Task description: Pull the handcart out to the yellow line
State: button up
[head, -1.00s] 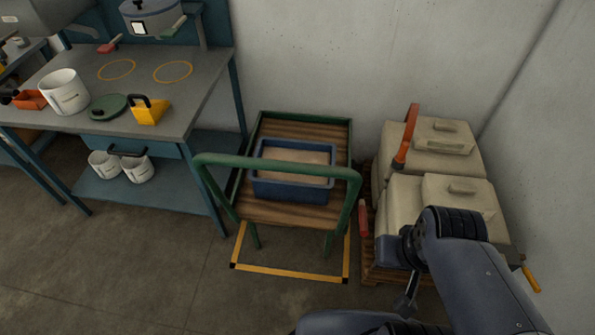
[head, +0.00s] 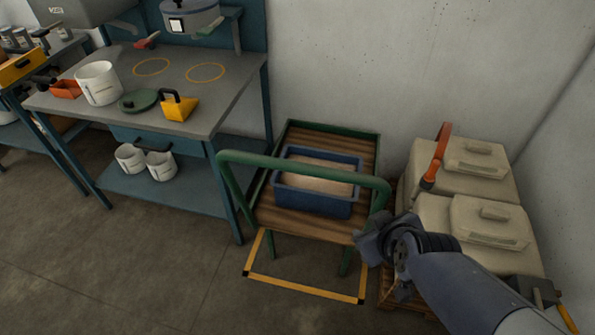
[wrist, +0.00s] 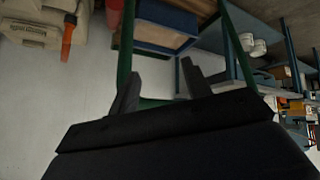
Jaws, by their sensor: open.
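The handcart (head: 266,208) has a green frame, a wooden deck and a raised green push handle (head: 300,168) at its near side. A blue bin (head: 312,200) with pale contents stands on the deck. A yellow line (head: 306,289) is marked on the floor at the cart's near end. My gripper (head: 366,241) is at the cart's right side, near the lower right of the handle. The wrist view shows its two fingers (wrist: 160,95) apart, with green frame bars beyond them. I cannot tell whether they touch the cart.
A blue workbench (head: 225,95) stands left. The wall is behind. Open floor (head: 150,260) lies at the front left.

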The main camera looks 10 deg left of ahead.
jog(key=w+a+n+t+y+b, duration=0.35)
jog(key=a+n+t+b, duration=0.7)
jog(key=a+n, duration=0.45)
jog(key=p+x, duration=0.1)
jog(key=x, duration=0.9)
jog(key=shift+a+r+y, duration=0.2)
jog(key=shift+r+y, duration=0.05)
jog(key=shift+y, duration=0.2)
jog(key=shift+c, duration=0.5)
grip_shut()
